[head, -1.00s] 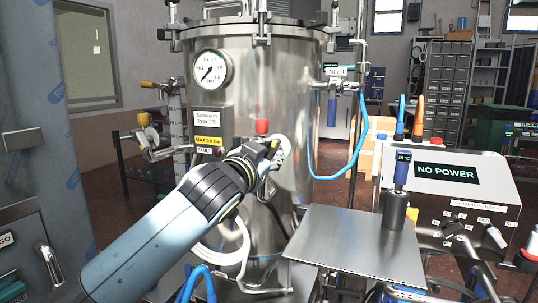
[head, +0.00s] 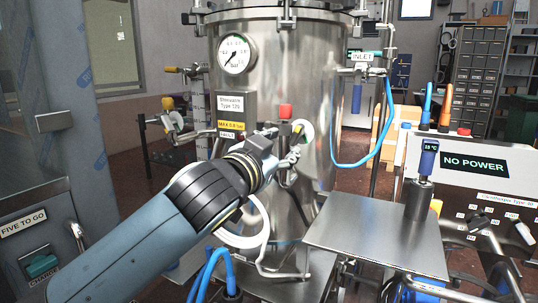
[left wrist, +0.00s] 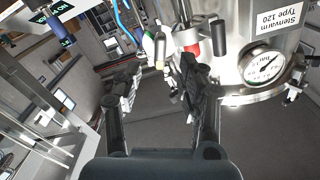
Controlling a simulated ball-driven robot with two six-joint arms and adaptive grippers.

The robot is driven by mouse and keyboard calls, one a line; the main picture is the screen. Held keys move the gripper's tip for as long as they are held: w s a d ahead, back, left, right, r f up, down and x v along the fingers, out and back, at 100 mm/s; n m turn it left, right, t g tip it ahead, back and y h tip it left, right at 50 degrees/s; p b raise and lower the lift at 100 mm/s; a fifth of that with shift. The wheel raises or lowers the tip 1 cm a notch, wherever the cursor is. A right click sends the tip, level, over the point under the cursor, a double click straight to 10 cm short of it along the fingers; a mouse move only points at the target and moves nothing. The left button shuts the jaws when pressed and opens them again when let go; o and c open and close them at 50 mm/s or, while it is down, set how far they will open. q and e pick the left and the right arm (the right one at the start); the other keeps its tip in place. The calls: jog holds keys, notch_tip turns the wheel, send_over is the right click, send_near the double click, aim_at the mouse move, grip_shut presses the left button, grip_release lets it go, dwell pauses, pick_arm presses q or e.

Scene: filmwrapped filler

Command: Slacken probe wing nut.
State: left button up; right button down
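My left gripper (head: 285,146) is in front of the steel tank (head: 285,70), just below a red-capped fitting (head: 285,111). In the left wrist view my left gripper (left wrist: 158,90) has its two dark fingers spread apart, with nothing clearly held between them. The red cap (left wrist: 191,48) and a pale-and-black handle (left wrist: 160,46) show beyond the fingers. A blue probe (head: 428,158) with a small display stands upright in a dark metal holder (head: 419,198), well right of the gripper. I cannot make out the wing nut for certain. My right gripper is not in view.
The holder stands on a bare steel plate (head: 370,232). A grey box reading NO POWER (head: 472,166) is at the right. A blue hose (head: 388,120) hangs beside the tank. A pressure gauge (head: 234,54) is on the tank's front. A grey cabinet (head: 40,215) is at left.

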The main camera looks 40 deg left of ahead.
pick_arm(q)
jog(key=v, duration=0.5)
jog(key=shift+s+d, duration=0.15)
jog(key=shift+s, duration=0.05)
notch_tip(320, 180, down, 27)
jog(key=a+g+b, duration=0.2)
jog(key=g+b, duration=0.1)
jog(key=g, duration=0.2)
jog(key=s+f+g, duration=0.1)
jog(key=s+f, duration=0.2)
jog(key=f, duration=0.3)
jog(key=s+f+g+h+b, duration=0.1)
jog(key=s+f+g, duration=0.15)
jog(key=f, duration=0.45)
jog(key=s+f+g, duration=0.1)
jog(key=s+f, duration=0.2)
jog(key=f, duration=0.3)
jog(key=s+d+f+n+g+h+b, duration=0.15)
jog(key=s+f+g, duration=0.25)
jog(key=s+f, duration=1.1)
jog(key=s+d+f+g, duration=0.1)
jog(key=s+f, duration=0.3)
jog(key=s, duration=0.5)
jog(key=s+d+f+g, duration=0.1)
jog(key=s+f+g, duration=0.1)
jog(key=s, duration=0.7)
jog(key=shift+d+f+h, duration=0.2)
jog(key=shift+f+h, duration=0.15)
jog(key=shift+f, duration=0.55)
